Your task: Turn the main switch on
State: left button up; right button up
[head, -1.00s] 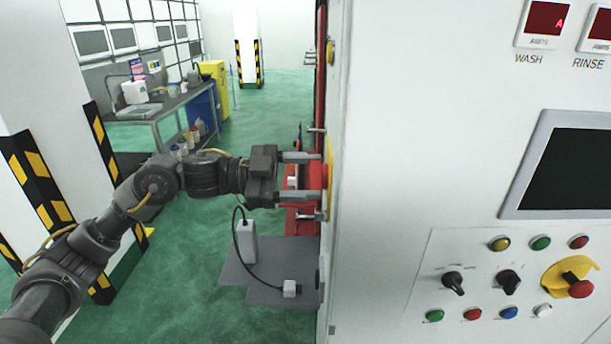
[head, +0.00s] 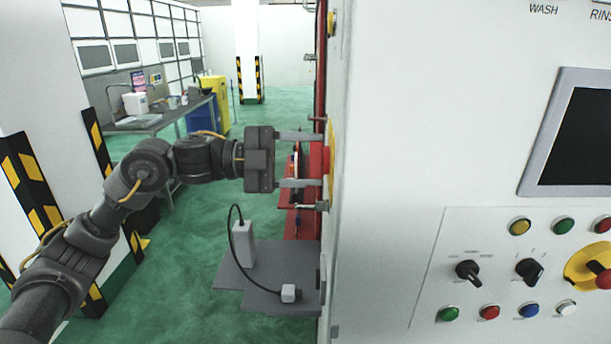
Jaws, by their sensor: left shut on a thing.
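The main switch (head: 320,161) is a red handle on a yellow plate (head: 332,155), on the left-facing side of the white cabinet. I see it edge-on, so its exact angle is hard to tell. My left gripper (head: 312,160) comes in from the left, one finger above and one below the red handle, and is shut on it. The fingertips hide part of the handle and reach close to the cabinet side. My right gripper is not in view.
The white cabinet (head: 395,120) fills the right, with a dark screen (head: 585,140) and several buttons and knobs. A grey shelf (head: 265,285) with a white device (head: 243,243) juts out below my left gripper. Green floor lies open behind.

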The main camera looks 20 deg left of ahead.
pick_arm(q)
jog(key=m+b, duration=0.3)
jog(key=shift+f+m, duration=0.15)
jog(key=shift+m, duration=0.15)
jog(key=shift+m+b, duration=0.4)
jog(key=shift+m, duration=0.1)
jog(key=o, duration=1)
jog(key=b+v, duration=0.3)
jog(key=v, duration=0.7)
jog(key=shift+a+b, duration=0.3)
jog(key=shift+a, duration=0.1)
